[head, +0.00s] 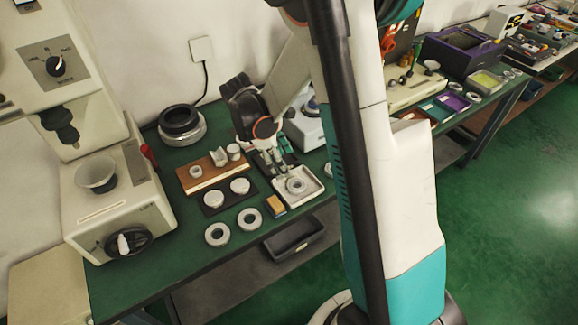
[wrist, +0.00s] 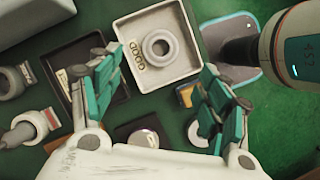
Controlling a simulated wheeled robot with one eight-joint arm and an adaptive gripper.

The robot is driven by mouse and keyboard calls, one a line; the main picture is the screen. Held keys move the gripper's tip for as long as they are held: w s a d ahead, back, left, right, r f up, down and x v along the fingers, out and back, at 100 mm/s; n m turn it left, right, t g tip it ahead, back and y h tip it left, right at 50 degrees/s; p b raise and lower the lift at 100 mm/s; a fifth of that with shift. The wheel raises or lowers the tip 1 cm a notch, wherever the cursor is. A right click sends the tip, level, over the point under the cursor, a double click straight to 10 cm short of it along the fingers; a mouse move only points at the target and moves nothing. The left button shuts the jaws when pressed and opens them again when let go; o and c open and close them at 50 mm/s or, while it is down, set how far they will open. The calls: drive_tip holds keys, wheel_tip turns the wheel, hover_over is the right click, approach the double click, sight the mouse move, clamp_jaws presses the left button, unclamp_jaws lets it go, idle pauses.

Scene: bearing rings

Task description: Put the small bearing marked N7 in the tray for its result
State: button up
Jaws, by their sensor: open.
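A small bearing ring (wrist: 158,47) lies flat in a white tray (wrist: 190,68) whose label reads GOOD, in the wrist view. The ring (head: 296,185) and tray (head: 317,191) also show in the head view. No N7 mark is readable on it. A dark tray (wrist: 66,60) stands beside the white one in the wrist view, partly hidden by a finger. My gripper (wrist: 157,85) is open, its teal fingers spread at the white tray's near side with nothing between them. In the head view my gripper (head: 268,160) is above the bench beside the tray.
Two larger rings (head: 217,234) (head: 249,219) lie on the green bench. A dark mat (head: 226,196) with two round metal pieces and a wooden board (head: 190,184) with small parts are left. A yellow-brown block (head: 276,203) is near the tray. A machine (head: 118,205) stands far left.

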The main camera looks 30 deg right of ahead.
drive_tip(key=s+a+r+m+t+y, duration=0.1)
drive_tip(key=s+a+r+m+t, duration=0.15)
drive_tip(key=r, duration=0.45)
drive_tip(key=s+a+r+m+t+y, duration=0.1)
drive_tip(key=s+a+r+m+t, duration=0.15)
drive_tip(key=r, duration=0.35)
drive_tip(key=s+a+r+m+t+y, duration=0.1)
drive_tip(key=s+a+r+m+t, duration=0.1)
drive_tip(key=s, duration=0.3)
drive_tip(key=s+a+r+m+t+y, duration=0.1)
drive_tip(key=s+a+r+m+t, duration=0.1)
drive_tip(key=s+a+r+m, duration=0.1)
drive_tip(key=shift+s+r+m+t, duration=0.35)
drive_tip(key=shift+s+m, duration=0.45)
drive_tip(key=shift+s, duration=0.4)
drive_tip(key=shift+a, duration=0.1)
